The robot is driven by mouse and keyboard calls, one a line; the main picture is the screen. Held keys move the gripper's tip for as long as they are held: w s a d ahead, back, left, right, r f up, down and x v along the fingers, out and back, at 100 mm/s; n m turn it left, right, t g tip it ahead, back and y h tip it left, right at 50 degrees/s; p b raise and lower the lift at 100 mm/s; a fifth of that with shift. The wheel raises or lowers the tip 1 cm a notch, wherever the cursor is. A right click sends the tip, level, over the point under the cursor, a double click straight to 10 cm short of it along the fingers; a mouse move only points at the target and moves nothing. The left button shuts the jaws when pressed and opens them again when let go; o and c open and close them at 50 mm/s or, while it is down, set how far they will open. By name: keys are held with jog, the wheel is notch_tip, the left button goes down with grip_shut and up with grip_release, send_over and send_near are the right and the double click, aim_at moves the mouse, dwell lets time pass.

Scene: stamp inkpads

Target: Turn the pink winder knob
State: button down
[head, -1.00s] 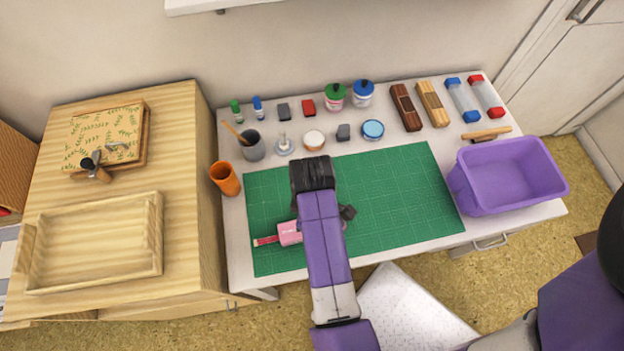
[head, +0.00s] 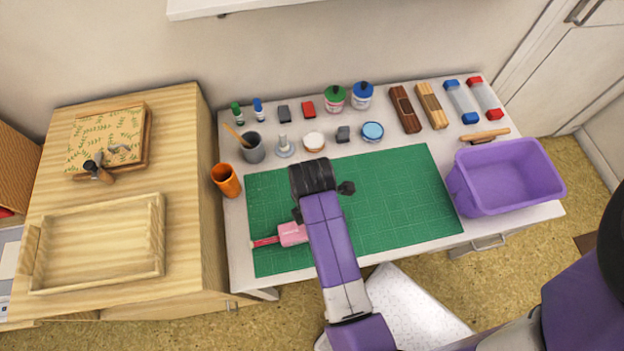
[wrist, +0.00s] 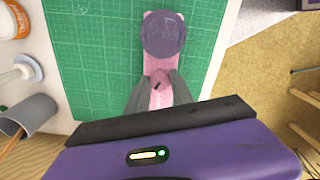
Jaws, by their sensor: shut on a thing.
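A pink winder (head: 292,234) lies on the green cutting mat (head: 400,200), with a red strip (head: 265,242) reaching out to its left. My arm covers its right part in the head view. In the wrist view its pink body (wrist: 155,63) carries a round dark purple disc (wrist: 165,34). The pink winder knob (wrist: 160,98) shows below the disc, with a small dark mark at its upper end. My gripper (wrist: 161,88) has its two grey fingers on either side of the knob, shut on it. The fingertips' contact is hidden from the head view.
An orange cup (head: 226,180) and a grey cup (head: 251,148) stand left of and behind the mat. Several jars and blocks line the back. A purple bin (head: 505,180) stands at the right. The mat's right half is clear.

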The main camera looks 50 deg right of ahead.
dwell(0.3)
jog(key=c, duration=1.1)
grip_release()
jog(key=shift+r, duration=0.15)
notch_tip(320, 180, up, 8)
jog(key=shift+f+b, duration=0.25)
jog(key=shift+b, duration=0.25)
